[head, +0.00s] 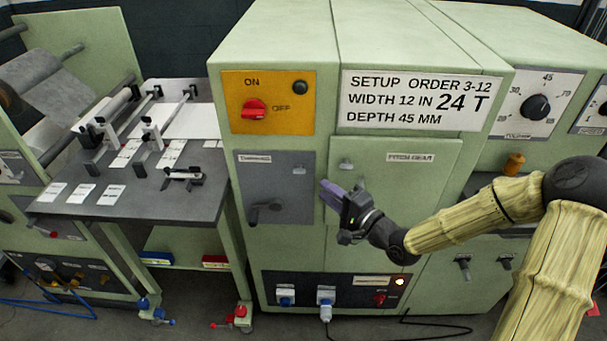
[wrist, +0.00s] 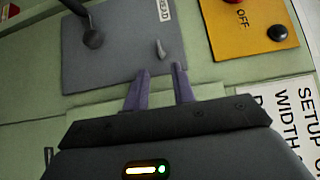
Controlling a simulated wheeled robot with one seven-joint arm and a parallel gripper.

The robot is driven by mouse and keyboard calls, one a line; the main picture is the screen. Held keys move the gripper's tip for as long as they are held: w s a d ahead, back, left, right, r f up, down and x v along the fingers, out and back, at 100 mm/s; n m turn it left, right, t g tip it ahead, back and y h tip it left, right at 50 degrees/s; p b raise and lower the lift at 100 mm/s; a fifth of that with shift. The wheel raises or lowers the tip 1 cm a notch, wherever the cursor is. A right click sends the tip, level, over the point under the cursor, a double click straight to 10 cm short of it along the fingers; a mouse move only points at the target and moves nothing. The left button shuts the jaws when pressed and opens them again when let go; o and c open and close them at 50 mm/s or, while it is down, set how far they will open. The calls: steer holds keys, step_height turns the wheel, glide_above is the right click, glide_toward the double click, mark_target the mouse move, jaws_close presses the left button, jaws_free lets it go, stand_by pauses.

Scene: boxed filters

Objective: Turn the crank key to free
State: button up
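A grey panel (head: 262,162) with a small label is on the front of the green machine. It carries a dark crank handle (head: 262,209) at its lower left and a small light grey lever (head: 299,171) at its upper right. In the wrist view the crank handle (wrist: 93,37) is at the upper left and the small lever (wrist: 161,50) is just beyond my fingertips. My gripper (head: 327,190) has purple fingers and is in front of the machine, right of the panel. The fingers (wrist: 161,69) are apart, with nothing between them. Label text is too small to read surely.
Above the panel is a yellow ON/OFF plate (head: 268,102) with a red switch (head: 254,108). A setup sign (head: 420,101) and the pitch-gear door (head: 395,205) are to the right. Below is a dark socket panel (head: 340,291) with a lit lamp. A feeding table (head: 135,200) stands left.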

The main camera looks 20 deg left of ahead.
mark_target(299, 170)
steer(key=x, duration=0.9)
steer(key=shift+p, duration=0.35)
jaws_close()
